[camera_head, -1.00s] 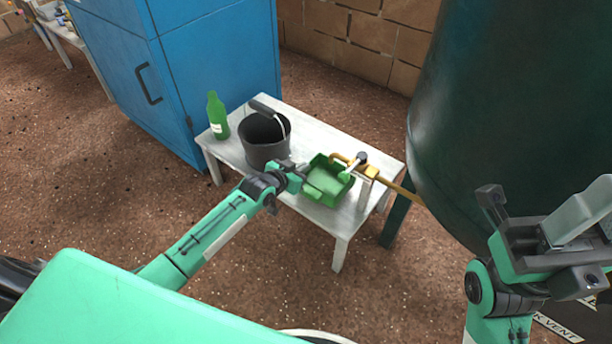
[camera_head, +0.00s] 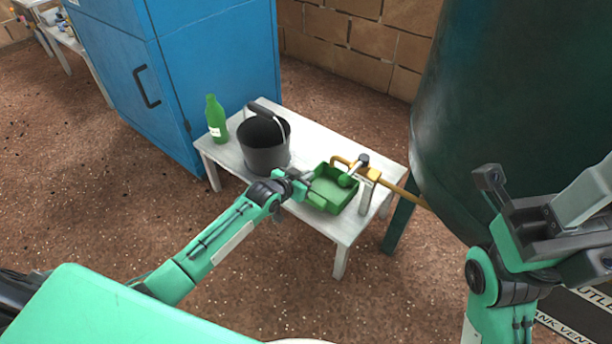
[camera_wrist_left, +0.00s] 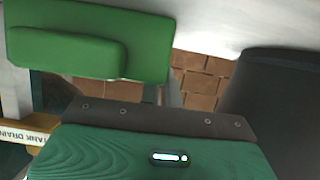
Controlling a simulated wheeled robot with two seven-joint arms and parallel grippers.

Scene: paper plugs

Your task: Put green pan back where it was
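The green pan (camera_head: 345,203) is a shallow, boxy tray at the right end of the white table (camera_head: 312,228), beneath the yellow tap (camera_head: 367,172). My left gripper (camera_head: 304,181) is at the pan's left side, close to its rim. Whether its fingers are open or closed on the rim is too small to tell. In the left wrist view the pan (camera_wrist_left: 150,50) fills the upper left, near the gripper's body; the fingertips do not show clearly. My right gripper (camera_head: 535,195) is raised at the right, open and empty, away from the table.
A black bucket (camera_head: 262,158) stands on the table just left of my left gripper, with a green bottle (camera_head: 215,120) farther left. A large dark green tank (camera_head: 520,90) is at the right. A blue cabinet (camera_head: 185,70) stands behind. Floor in front is clear.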

